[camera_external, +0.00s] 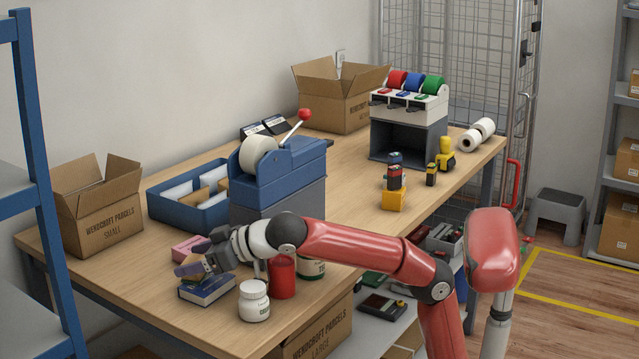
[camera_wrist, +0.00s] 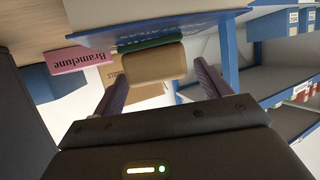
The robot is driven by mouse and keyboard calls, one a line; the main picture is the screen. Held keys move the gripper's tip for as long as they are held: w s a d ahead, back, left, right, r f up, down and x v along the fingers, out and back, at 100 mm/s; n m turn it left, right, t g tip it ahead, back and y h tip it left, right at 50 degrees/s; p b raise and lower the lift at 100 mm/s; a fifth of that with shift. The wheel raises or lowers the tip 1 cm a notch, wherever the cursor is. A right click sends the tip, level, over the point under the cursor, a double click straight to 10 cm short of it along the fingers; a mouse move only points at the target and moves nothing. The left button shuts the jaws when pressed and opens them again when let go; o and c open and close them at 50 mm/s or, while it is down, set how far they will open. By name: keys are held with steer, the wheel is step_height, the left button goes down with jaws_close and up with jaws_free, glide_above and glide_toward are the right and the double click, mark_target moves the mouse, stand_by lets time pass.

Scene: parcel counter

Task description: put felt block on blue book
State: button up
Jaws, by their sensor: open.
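The felt block (camera_wrist: 152,64), tan with a green felt layer, sits with its green side against the cover of the blue book (camera_wrist: 190,29) in the wrist view. It appears to rest on the book. In the external view the blue book (camera_external: 208,290) lies on the counter near its front left edge; the block is mostly hidden there by my gripper (camera_external: 198,260). In the wrist view my gripper (camera_wrist: 160,82) is open, one purple finger on each side of the block, with visible gaps between fingers and block.
A pink box (camera_external: 186,248) lies close behind the book; it also shows in the wrist view (camera_wrist: 80,57). A white jar (camera_external: 254,301) and a red cylinder (camera_external: 282,277) stand right of the book. A blue tray (camera_external: 190,208) and tape dispenser (camera_external: 278,160) stand behind.

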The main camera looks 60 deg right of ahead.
steer(key=r+p, duration=0.1)
steer(key=r, duration=0.1)
steer(key=r+p, duration=0.1)
steer(key=r, duration=0.2)
steer(key=r+p, duration=0.1)
steer(key=r, duration=0.1)
steer(key=shift+s+d+r+p, duration=0.15)
steer(key=shift+s+p, duration=0.2)
steer(key=shift+p, duration=0.05)
